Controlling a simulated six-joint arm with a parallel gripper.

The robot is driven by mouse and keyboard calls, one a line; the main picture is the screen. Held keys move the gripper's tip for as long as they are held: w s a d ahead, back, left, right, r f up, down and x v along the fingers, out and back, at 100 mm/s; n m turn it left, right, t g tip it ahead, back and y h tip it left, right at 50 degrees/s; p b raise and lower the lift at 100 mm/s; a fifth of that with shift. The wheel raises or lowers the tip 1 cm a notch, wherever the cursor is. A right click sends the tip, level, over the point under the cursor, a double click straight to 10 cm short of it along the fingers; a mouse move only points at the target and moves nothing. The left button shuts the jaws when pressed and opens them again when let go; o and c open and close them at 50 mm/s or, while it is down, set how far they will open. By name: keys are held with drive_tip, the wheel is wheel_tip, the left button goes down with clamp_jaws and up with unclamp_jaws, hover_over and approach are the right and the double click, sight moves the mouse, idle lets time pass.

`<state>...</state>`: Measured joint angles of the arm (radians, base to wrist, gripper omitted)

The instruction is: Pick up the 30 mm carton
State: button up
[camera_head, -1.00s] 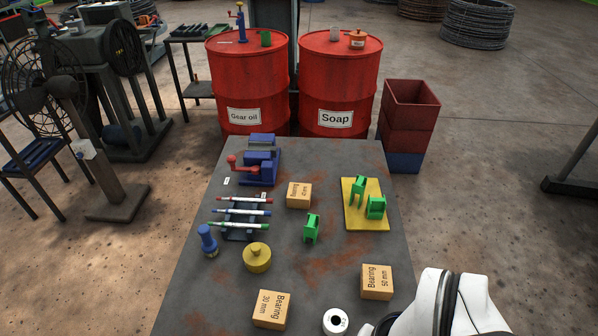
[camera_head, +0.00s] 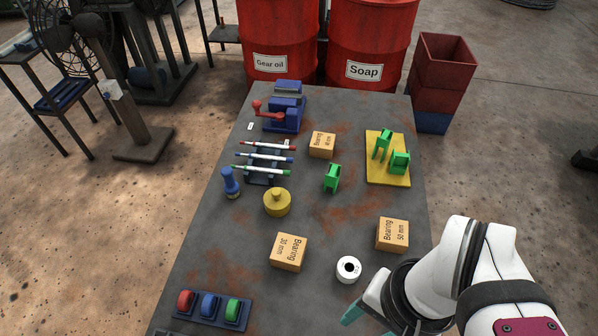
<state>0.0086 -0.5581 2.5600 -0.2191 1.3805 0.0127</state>
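The 30 mm carton (camera_head: 288,252) is a small orange-tan box marked "Bearing 30 mm". It sits on the grey table, front of the middle, with nothing touching it. My gripper (camera_head: 352,316) shows only in part at the bottom right, as a teal finger end beside my white and black wrist. It is to the right of the 30 mm carton and nearer the front, clear of it. Whether its fingers are apart is not visible. A similar carton marked 50 mm (camera_head: 392,235) stands to the right, and a third bearing carton (camera_head: 321,145) stands farther back.
A white roll (camera_head: 348,269) stands between the 30 mm carton and my wrist. A tray of coloured rolls (camera_head: 213,309) lies front left. A green bracket (camera_head: 332,177) and yellow plate (camera_head: 402,178) are farther back.

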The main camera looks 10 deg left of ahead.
drive_tip(key=o, duration=0.8)
drive_tip(key=shift+c, duration=0.2)
drive_tip(key=m+t+h, duration=0.3)
drive_tip(key=m+t, duration=0.3)
drive_tip(key=m, duration=2.7)
approach(288, 251)
drive_tip(key=x, duration=0.5)
drive_tip(key=shift+s+f, duration=0.1)
drive_tip(key=shift+f, duration=0.35)
drive_tip(key=x, duration=0.5)
drive_tip(key=shift+w+f, duration=0.15)
drive_tip(key=shift+w, duration=0.25)
